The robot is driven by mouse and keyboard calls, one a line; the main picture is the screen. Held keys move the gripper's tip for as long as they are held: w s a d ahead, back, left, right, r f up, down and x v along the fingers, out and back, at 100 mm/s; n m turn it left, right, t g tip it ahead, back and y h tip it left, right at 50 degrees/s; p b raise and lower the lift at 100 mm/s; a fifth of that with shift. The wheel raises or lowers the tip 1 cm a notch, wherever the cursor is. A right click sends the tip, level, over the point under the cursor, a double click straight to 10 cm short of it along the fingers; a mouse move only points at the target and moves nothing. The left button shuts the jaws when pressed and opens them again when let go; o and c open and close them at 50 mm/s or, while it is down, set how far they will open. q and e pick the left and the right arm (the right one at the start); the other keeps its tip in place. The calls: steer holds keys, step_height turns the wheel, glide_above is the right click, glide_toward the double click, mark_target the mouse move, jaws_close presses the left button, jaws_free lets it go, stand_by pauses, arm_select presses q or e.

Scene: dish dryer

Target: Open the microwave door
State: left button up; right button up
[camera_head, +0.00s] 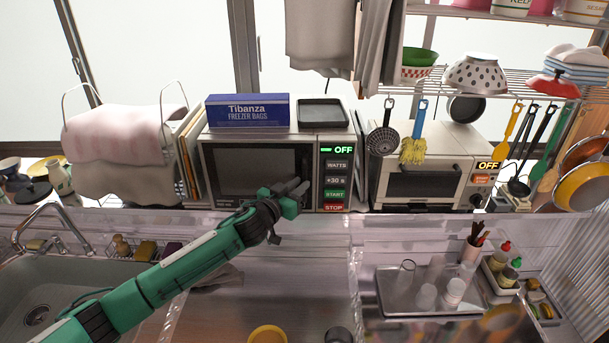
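The microwave (262,167) stands on the back shelf with its dark-windowed door closed. Its control panel (335,175) is on the right side and shows a green OFF, with START and STOP buttons below. My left gripper (298,188) is in front of the door's lower right part, close to the edge beside the panel. My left arm hides part of the door bottom. I cannot tell whether the gripper touches the door, or how far apart its fingers are. My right gripper is not in view.
A blue freezer bag box (248,110) and a dark tray (321,112) lie on the microwave. A toaster oven (430,180) stands to its right, below hanging utensils. Towels (120,150) hang to its left. A sink (45,300) and a glass tray (400,300) are in front.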

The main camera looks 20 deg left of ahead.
mark_target(304, 198)
arm_select(q)
steer(key=shift+p+x, duration=0.4)
steer(key=shift+x, duration=1.25)
steer(key=shift+c, duration=0.2)
jaws_close()
steer(key=shift+s+f, duration=0.1)
